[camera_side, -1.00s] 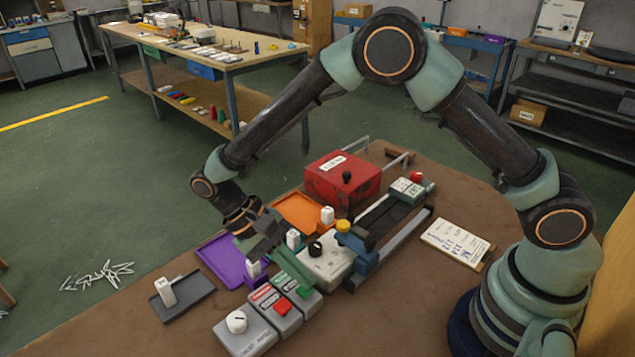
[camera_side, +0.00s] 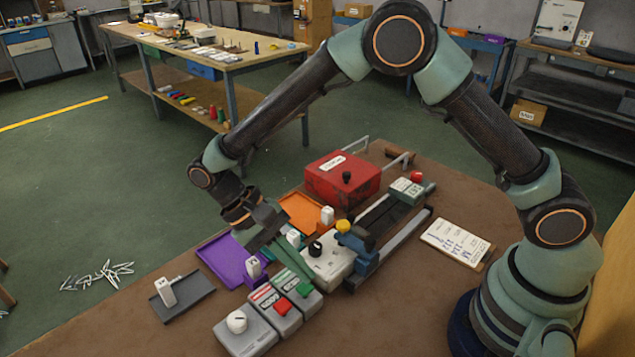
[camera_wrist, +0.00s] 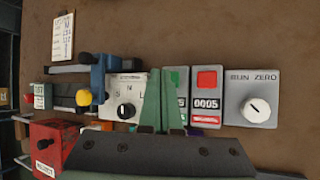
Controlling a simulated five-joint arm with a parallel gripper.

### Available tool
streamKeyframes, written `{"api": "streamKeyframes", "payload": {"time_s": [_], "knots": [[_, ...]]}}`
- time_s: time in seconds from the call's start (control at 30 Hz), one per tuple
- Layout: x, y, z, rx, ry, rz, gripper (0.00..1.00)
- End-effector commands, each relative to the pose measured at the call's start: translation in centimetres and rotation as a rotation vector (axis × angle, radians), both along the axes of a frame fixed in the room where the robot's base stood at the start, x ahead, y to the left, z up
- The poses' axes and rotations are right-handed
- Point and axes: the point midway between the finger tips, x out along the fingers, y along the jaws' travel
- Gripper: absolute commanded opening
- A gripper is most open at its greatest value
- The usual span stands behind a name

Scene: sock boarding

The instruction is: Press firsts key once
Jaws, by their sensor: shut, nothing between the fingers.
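Two grey counter boxes stand side by side at the table's front. One has a red key (camera_side: 282,307), also in the wrist view (camera_wrist: 207,79), above a display reading 0005. The other has a green key (camera_side: 304,289); in the wrist view my fingers partly cover this key and its display. The lettering on the box labels is too small to read, so I cannot tell which key is the firsts key. My gripper (camera_side: 308,281) is shut and empty, its green fingertips close to the green key. Whether they touch it I cannot tell.
A white dial box (camera_side: 328,265) stands behind the counters. A run zero box with a knob (camera_side: 236,322) stands at their left. A purple tray (camera_side: 222,262), a grey tray (camera_side: 196,297) and a red box (camera_side: 340,182) are nearby. The table's front right is clear.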

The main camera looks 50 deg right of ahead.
Motion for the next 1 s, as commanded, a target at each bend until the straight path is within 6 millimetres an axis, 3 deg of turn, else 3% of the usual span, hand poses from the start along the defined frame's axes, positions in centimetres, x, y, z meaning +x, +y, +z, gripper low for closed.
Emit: {"api": "streamKeyframes", "payload": {"time_s": [0.37,0.8,1.0], "knots": [[0.0,0.0,0.4,0.000,0.000,0.000,0.00],[0.0,0.0,4.2,0.001,-0.001,0.000,0.00],[0.0,0.0,5.1,-0.001,0.001,0.000,0.00]]}}
